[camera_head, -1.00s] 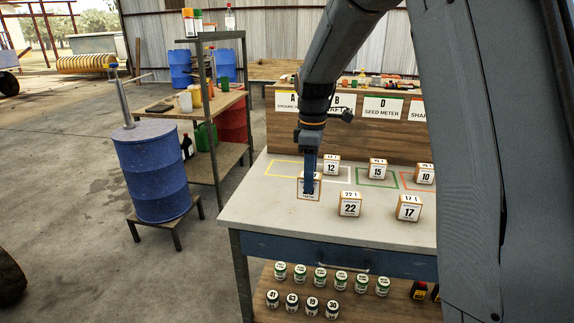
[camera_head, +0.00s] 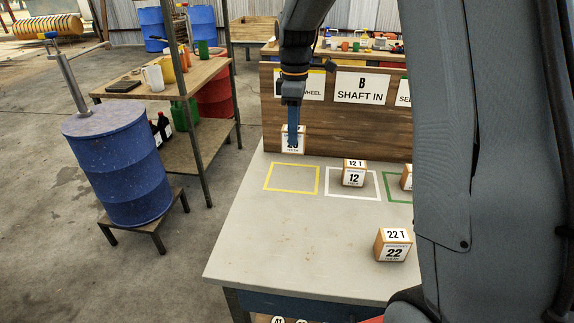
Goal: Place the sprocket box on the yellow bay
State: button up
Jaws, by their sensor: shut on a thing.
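My gripper (camera_head: 293,128) is shut on a small white and tan sprocket box (camera_head: 290,146), whose number is partly hidden by the fingers. The box shows in front of the lower wooden backboard, above and behind the yellow bay in the picture; its exact height over the table is hard to tell. The yellow bay (camera_head: 267,178) is an empty yellow outline at the left of the grey table top (camera_head: 290,240). Box 12 (camera_head: 353,178) stands in the white bay (camera_head: 329,186). Box 22 (camera_head: 394,252) stands nearer the front.
The wooden backboard (camera_head: 330,120) with letter signs rises behind the bays. Another box (camera_head: 406,180) at the green bay (camera_head: 389,193) is partly hidden by my arm. A blue drum (camera_head: 118,170) and a shelf stand (camera_head: 205,160) are to the left. The table's front left is clear.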

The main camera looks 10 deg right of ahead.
jog(key=shift+w+f, duration=0.2)
jog(key=shift+f, duration=0.15)
notch_tip(320, 180, down, 9)
jog(key=shift+f+p, duration=0.15)
jog(key=shift+p, duration=1)
jog(key=shift+f, duration=0.1)
jog(key=o, duration=1.1)
